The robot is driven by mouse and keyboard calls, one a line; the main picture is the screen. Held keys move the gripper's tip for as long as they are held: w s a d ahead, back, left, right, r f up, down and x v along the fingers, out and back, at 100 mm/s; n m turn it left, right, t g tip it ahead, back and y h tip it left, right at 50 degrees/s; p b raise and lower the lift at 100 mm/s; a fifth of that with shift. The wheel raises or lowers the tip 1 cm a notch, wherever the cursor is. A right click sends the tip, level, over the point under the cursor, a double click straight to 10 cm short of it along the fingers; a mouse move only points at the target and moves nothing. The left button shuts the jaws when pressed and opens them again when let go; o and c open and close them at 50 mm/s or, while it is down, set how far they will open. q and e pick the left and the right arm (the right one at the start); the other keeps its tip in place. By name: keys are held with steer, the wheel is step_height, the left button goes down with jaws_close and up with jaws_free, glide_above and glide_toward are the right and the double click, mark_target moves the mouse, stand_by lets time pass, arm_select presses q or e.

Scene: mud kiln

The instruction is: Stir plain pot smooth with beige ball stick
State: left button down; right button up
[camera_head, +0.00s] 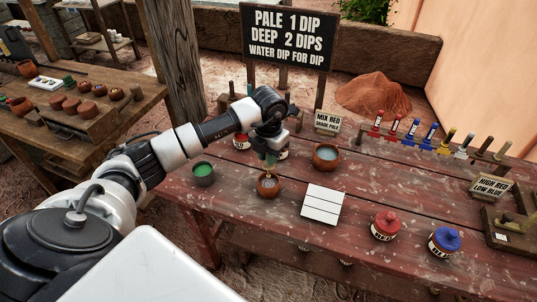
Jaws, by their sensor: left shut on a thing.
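My left gripper (270,149) is shut on an upright stick (270,164) above the red table. The stick's lower end reaches down into a small plain brown pot (268,190). The ball of the stick is too small to make out clearly. The pot stands upright on the table, and the gripper is directly above it, apart from its rim. My right gripper is not in view.
A dark cup with green contents (203,174) stands left of the pot, and a larger brown bowl (325,157) right of it. A white lined card (323,203), a red-lidded jar (385,225) and a blue-lidded jar (444,241) lie further right. Bare tabletop lies between them.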

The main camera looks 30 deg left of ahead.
arm_select(q)
steer(key=shift+f, duration=0.1)
steer(key=shift+f+b, duration=1.65)
steer(key=shift+f, duration=0.45)
steer(key=shift+a, duration=0.1)
